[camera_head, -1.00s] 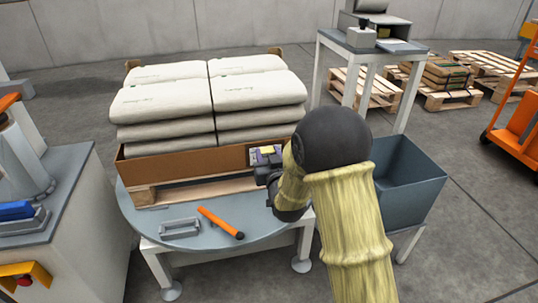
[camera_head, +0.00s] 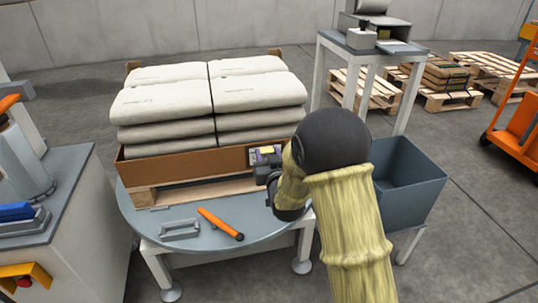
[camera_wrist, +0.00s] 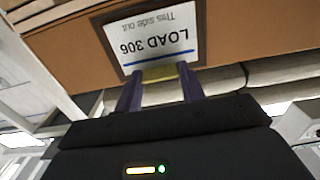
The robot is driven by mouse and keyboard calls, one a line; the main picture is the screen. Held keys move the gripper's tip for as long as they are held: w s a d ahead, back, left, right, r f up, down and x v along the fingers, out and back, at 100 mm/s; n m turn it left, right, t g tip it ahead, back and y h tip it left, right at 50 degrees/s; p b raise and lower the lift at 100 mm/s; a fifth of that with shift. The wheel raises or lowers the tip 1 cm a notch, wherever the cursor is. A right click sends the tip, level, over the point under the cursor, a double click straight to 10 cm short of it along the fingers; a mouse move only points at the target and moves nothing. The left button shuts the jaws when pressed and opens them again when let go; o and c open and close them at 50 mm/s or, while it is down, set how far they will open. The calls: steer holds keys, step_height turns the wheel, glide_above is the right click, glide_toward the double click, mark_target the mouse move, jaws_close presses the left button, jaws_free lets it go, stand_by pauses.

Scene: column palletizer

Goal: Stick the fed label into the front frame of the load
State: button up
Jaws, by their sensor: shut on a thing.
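The load is several pale sacks (camera_head: 160,100) stacked in a brown cardboard tray (camera_head: 190,164) on a pallet. The white label (camera_wrist: 152,36), printed "LOAD 306 / This side out", appears upside down in the wrist view. It lines up with the dark-edged frame (camera_wrist: 104,39) on the tray's front face, whose border shows along the label's left side. I cannot tell whether the label touches the face. My gripper (camera_wrist: 160,72) is shut on the label's yellowish edge, between two purple fingers. In the head view my gripper (camera_head: 266,162) is at the right part of the tray front, partly hidden by my arm.
The round grey table (camera_head: 165,222) carries an orange-handled tool (camera_head: 220,223) and a grey handle-like piece (camera_head: 180,229) in front of the pallet. A blue-grey bin (camera_head: 410,185) stands right of my arm. A tall stand (camera_head: 388,49) with a machine is behind it.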

steer(key=o, duration=1)
steer(key=shift+s, duration=0.15)
steer(key=b+v, duration=1.5)
steer(key=v, duration=0.2)
steer(key=shift+s+r, duration=0.1)
